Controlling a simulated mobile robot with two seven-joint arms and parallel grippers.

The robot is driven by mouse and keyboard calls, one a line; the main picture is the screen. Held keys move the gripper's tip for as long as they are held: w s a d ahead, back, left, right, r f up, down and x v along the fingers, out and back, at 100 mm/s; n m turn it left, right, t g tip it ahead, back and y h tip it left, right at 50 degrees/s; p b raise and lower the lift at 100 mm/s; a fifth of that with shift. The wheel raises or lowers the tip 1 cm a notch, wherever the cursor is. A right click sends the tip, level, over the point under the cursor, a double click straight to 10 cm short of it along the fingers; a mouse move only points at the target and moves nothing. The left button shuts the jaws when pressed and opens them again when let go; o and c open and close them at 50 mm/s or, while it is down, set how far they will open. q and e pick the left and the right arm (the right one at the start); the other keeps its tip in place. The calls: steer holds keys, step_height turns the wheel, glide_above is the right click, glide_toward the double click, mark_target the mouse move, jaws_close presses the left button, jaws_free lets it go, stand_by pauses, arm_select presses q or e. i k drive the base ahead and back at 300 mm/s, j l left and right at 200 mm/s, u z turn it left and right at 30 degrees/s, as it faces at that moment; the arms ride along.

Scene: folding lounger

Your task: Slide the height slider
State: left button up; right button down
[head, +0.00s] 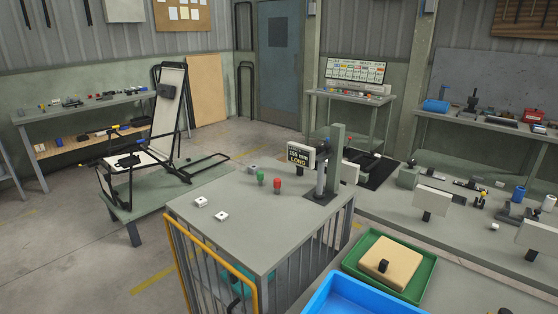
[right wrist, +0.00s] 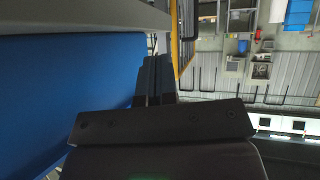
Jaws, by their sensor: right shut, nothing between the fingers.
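A height gauge stands at the right end of the grey bench (head: 215,215) in the head view. It has an upright grey-green post (head: 337,160), a grey cylinder (head: 321,178) and a small dark display (head: 299,156) with a millimetre figure and the word LONG. A dark part near the post's upper half looks like the slider (head: 324,146), but it is too small to be sure. My right gripper (right wrist: 153,78) shows only in the right wrist view, with its dark fingers together and empty. My left gripper is not in view.
Green and red knobs (head: 277,185) and two white blocks (head: 221,216) sit on the bench. A yellow rail (head: 205,262) runs along its front left. A blue tray (head: 360,296) and a green tray (head: 420,285) are nearby. The lounger (head: 168,120) stands behind, left.

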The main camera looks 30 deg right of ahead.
mark_target(328, 153)
steer(key=k+j+z, duration=0.1)
steer(key=z, duration=0.8)
steer(key=i+z, duration=0.1)
steer(key=z, duration=0.35)
steer(key=j, duration=0.4)
steer(key=i+j, duration=0.15)
steer(key=j, duration=0.65)
steer(key=i, duration=0.05)
